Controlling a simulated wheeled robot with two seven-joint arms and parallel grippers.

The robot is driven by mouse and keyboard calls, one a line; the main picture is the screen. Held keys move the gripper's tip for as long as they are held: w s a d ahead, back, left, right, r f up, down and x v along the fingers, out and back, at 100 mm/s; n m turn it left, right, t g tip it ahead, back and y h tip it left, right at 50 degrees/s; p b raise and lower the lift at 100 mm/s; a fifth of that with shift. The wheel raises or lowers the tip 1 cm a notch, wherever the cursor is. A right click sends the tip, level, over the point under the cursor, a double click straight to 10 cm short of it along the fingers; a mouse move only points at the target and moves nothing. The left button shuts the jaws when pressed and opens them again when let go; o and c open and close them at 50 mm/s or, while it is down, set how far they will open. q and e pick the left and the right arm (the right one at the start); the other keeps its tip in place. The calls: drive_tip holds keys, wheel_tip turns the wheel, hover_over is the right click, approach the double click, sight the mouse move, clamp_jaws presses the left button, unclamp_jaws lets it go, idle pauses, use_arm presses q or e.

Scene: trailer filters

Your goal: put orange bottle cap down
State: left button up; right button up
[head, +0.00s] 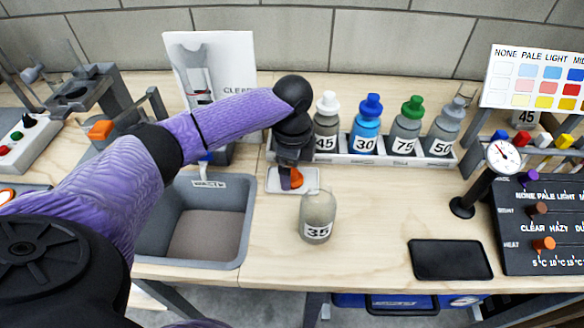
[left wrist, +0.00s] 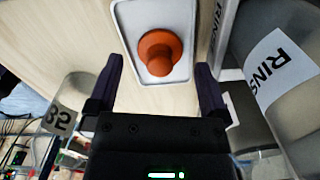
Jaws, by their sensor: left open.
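The orange bottle cap (left wrist: 159,52) rests on a small white tray (left wrist: 126,18) in the left wrist view. In the head view the orange cap (head: 296,178) shows partly behind my left gripper (head: 285,182), and the tray (head: 312,181) lies under it. My left gripper (left wrist: 155,92) is open, with its dark fingers apart on either side below the cap and not touching it. An uncapped bottle labelled 35 (head: 318,213) stands on the table just in front of the tray. My right gripper is not in view.
A grey bin (head: 250,215) sits left of the tray. Behind it a white rack (head: 400,160) holds several capped bottles. A dark tablet (head: 450,259), a gauge (head: 503,157) and a black panel (head: 545,225) lie to the right. The table between bottle 35 and the tablet is clear.

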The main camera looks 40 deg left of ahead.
sight(292, 171)
use_arm(q)
wheel_tip(292, 171, up, 11)
drive_tip(key=p, duration=0.4)
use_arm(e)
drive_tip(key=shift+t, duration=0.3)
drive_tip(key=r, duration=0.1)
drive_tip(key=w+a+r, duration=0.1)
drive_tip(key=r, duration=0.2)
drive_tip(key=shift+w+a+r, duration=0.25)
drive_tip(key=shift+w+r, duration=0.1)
use_arm(q)
drive_tip(key=shift+f, duration=0.1)
